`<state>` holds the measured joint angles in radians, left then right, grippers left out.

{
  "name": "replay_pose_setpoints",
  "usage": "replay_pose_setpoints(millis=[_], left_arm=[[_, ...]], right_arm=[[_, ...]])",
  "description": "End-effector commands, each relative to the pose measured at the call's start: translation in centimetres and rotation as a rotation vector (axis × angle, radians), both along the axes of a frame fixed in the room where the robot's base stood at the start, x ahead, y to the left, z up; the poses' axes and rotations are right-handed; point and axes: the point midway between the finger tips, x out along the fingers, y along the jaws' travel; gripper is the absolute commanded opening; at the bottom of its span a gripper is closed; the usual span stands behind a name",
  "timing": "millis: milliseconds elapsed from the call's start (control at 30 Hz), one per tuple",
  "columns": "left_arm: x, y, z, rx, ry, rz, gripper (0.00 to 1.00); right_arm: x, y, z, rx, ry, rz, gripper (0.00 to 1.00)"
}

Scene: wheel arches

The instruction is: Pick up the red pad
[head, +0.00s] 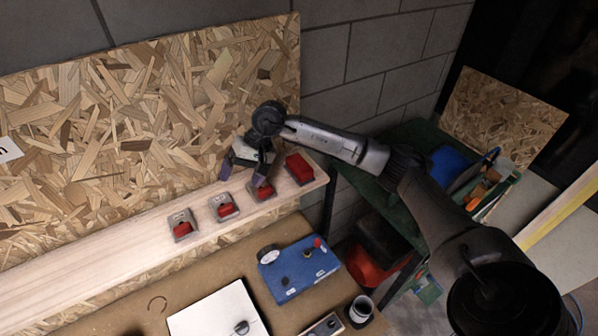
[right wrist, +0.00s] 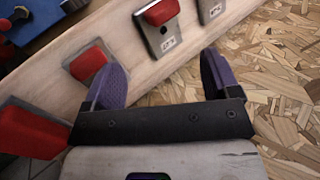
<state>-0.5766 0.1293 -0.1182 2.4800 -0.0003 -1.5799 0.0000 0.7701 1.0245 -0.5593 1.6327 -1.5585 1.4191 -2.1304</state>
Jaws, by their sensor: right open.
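Several red pieces sit in a row on the wooden shelf. The largest red pad (head: 300,168) is at the shelf's right end; in the right wrist view a large red block (right wrist: 30,130) is at the lower left. Smaller red pieces (head: 225,209) sit on grey metal plates; two also show in the right wrist view, one near the left finger (right wrist: 88,63), one farther off (right wrist: 160,12). My right gripper (head: 245,176) is open above the shelf, left of the large pad. In the right wrist view its purple fingers (right wrist: 160,78) have nothing between them. My left gripper is out of view.
A chipboard panel (head: 150,120) rises behind the shelf (head: 90,255), close to my right gripper. Below, a blue box (head: 298,268) with a gauge and knobs and a white panel (head: 215,312) lie on the bench. The shelf's left part is clear.

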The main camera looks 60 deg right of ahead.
Motion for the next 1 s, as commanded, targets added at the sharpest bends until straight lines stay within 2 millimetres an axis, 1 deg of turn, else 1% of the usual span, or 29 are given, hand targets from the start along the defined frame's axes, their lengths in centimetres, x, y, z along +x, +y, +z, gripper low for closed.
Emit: replay_pose_setpoints(millis=[33, 67, 100, 200, 300, 333, 433, 533, 800, 1000], left_arm=[[0.0, -0.1, -0.4, -0.001, 0.000, 0.001, 0.73], [0.0, -0.1, -0.5, -0.002, 0.000, 0.001, 0.73], [0.0, -0.1, -0.6, -0.004, 0.001, 0.002, 0.73], [0.0, -0.3, -0.8, -0.009, 0.001, 0.005, 0.73], [-0.1, -0.4, -1.0, -0.012, 0.002, 0.006, 0.73], [-0.1, -0.4, -1.0, -0.014, 0.002, 0.007, 0.73], [-0.1, -0.5, -1.0, -0.016, 0.002, 0.008, 0.73], [-0.1, -0.5, -0.8, -0.016, 0.002, 0.008, 0.73], [-0.2, -0.4, 0.0, -0.012, 0.004, 0.006, 0.73], [-0.2, -0.2, 0.4, -0.005, 0.004, 0.000, 0.73]], right_arm=[[-0.3, -3.2, 0.7, -0.111, 0.009, 0.024, 0.82], [-0.6, -4.8, 1.1, -0.173, 0.022, 0.043, 0.82], [-1.2, -6.9, 1.7, -0.246, 0.044, 0.063, 0.82], [-2.6, -11.2, 3.1, -0.386, 0.104, 0.102, 0.82], [-4.0, -14.2, 4.3, -0.472, 0.161, 0.128, 0.82], [-4.3, -14.9, 4.6, -0.490, 0.176, 0.131, 0.82], [-5.2, -16.3, 5.1, -0.527, 0.209, 0.143, 0.82], [-5.6, -16.9, 4.4, -0.544, 0.228, 0.150, 0.82], [-5.7, -17.0, -0.1, -0.546, 0.233, 0.152, 0.82], [-5.7, -17.0, -2.3, -0.544, 0.229, 0.151, 0.82]])
